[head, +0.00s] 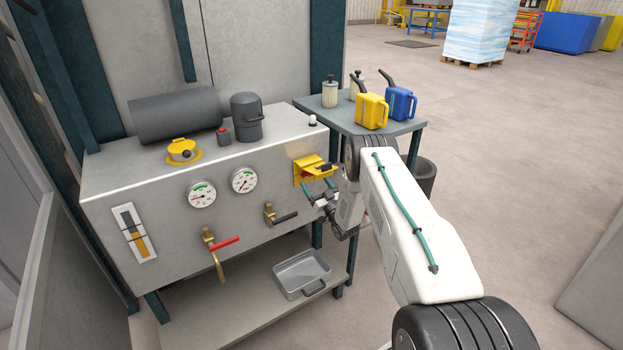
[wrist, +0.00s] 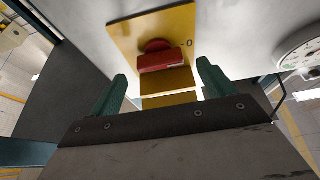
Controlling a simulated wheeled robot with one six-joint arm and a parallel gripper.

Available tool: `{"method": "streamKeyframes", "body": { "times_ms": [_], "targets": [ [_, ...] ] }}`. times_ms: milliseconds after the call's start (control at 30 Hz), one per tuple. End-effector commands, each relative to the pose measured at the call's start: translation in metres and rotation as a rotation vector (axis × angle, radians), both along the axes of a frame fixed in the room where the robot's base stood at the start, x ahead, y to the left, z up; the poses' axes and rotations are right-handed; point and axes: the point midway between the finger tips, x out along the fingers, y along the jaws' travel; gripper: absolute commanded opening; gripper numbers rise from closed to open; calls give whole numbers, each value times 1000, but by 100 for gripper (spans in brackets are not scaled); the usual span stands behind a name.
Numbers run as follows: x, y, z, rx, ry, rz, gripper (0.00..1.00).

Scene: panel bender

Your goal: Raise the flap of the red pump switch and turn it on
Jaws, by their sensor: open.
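The red pump switch (wrist: 160,60) sits on a yellow plate (wrist: 128,34) in the wrist view, with a "0" mark beside it. The yellow flap (wrist: 168,82) stands out from the plate, raised off the red switch. In the head view the flap (head: 318,166) juts from the right end of the grey cabinet front. My gripper (wrist: 162,72) is open and empty, its green fingers on either side of the switch and flap, with no clear contact. In the head view my gripper (head: 319,188) is just below the flap. The switch's exact setting is unclear.
Two gauges (head: 244,180) and two valve levers (head: 224,243) are on the cabinet front (head: 165,230) to the left. A metal tray (head: 302,274) is on the shelf below. A side table (head: 345,121) with yellow and blue cans stands behind my arm. Open floor lies right.

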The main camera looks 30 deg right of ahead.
Motion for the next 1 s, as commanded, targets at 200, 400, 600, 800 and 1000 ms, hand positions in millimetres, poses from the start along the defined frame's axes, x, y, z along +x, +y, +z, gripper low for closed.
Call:
{"method": "streamKeyframes", "body": {
  "times_ms": [200,400,600,800,1000],
  "targets": [
    [27,1,11,0,0,1,82],
    [34,2,14,1,2,0,82],
    [34,1,14,1,2,-1,76],
    [34,1,14,1,2,-1,37],
    [33,1,14,13,2,0,37]
  ]
}}
